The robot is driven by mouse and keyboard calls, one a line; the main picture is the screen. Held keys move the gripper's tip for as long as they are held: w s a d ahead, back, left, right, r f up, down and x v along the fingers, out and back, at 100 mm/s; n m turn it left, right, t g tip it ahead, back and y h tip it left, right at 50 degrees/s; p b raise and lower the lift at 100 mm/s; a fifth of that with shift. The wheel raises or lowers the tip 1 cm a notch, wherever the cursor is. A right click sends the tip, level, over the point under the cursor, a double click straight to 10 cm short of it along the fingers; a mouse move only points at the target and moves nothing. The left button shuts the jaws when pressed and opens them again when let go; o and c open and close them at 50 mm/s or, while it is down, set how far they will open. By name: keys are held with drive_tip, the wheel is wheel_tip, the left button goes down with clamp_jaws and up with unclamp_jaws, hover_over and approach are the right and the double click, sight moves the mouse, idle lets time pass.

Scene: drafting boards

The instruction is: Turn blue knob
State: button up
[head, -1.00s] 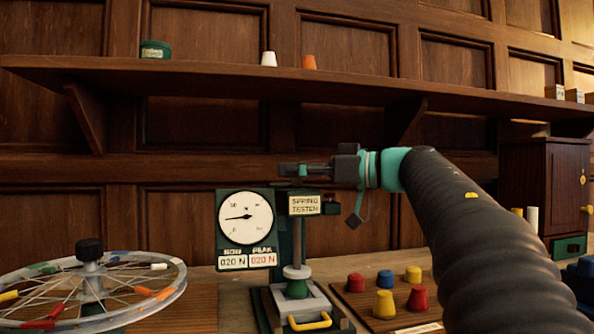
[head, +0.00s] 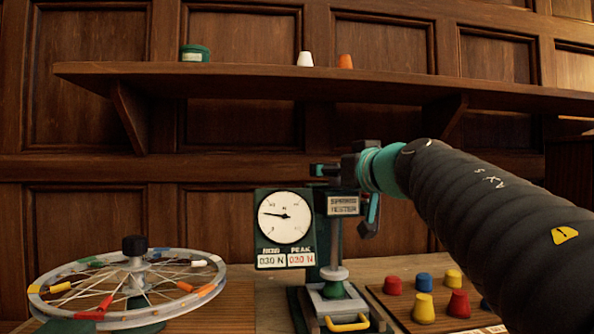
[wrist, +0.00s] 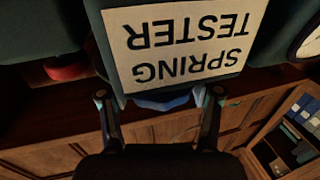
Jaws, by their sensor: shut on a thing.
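The spring tester has a dark green body, a white label (head: 344,206) and a round dial (head: 285,217). Its NOW and PEAK displays (head: 286,259) both read 030 N. My gripper (wrist: 160,98) is at the tester's head, its two fingers on either side of a blue knob (wrist: 166,102) that shows below the label in the wrist view. It is shut on that knob. Only a sliver of the knob shows. In the head view the fingertips and the knob are hidden behind the tester's head and my gripper body (head: 358,172).
A spoked wheel (head: 128,286) with coloured clips stands at the left. A wooden board (head: 400,312) with several red, yellow and blue pegs is at the right. A long shelf (head: 240,81) runs above, with a green tin (head: 195,54) and two small cups.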

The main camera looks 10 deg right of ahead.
drive_tip(key=shift+m+h, duration=0.5)
drive_tip(key=shift+h, duration=0.2)
drive_tip(key=o, duration=1.1)
drive_tip(key=shift+o, duration=0.2)
drive_tip(key=shift+s, duration=0.1)
drive_tip(key=s+d, duration=0.2)
drive_tip(key=s, duration=0.9)
drive_tip(key=shift+s, duration=0.3)
